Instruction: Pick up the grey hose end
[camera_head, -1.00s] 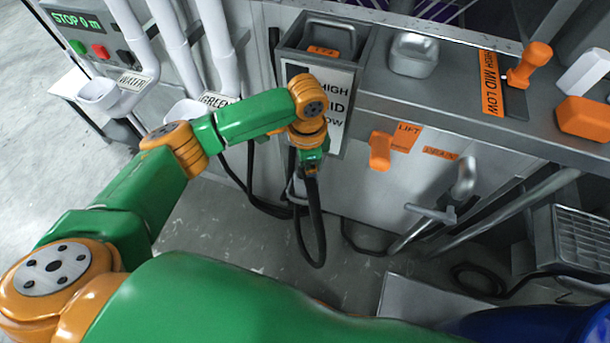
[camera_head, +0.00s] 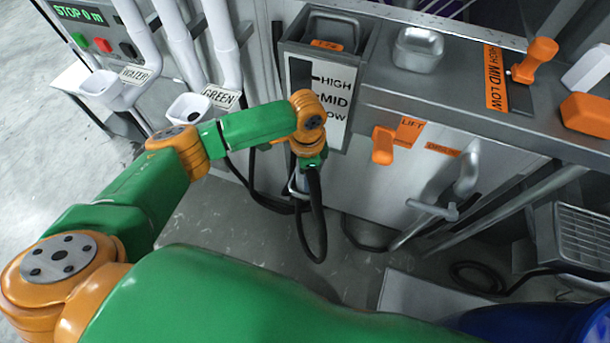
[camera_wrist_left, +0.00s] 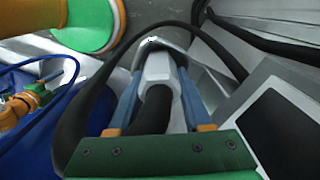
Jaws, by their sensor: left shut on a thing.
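The grey hose end (camera_wrist_left: 158,68) is a pale grey fitting in the left wrist view, with a thick black hose (camera_wrist_left: 153,112) running from it toward the palm. My left gripper (camera_wrist_left: 160,76) is shut on it, with one blue-grey finger on each side. In the head view my left gripper (camera_head: 301,184) points down in front of the machine, below the HIGH/MID/LOW sign. The black hose (camera_head: 318,225) hangs in a loop beside it. The arm and wrist hide most of the hose end there. My right gripper is not in view.
The machine front has a grey box (camera_head: 292,63) above the gripper. An orange lift handle (camera_head: 383,146) and a grey bent pipe (camera_head: 467,178) are to the right. White spouts (camera_head: 188,108) stand left. A blue drum (camera_head: 540,325) is lower right. Grey floor (camera_head: 230,225) is open below.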

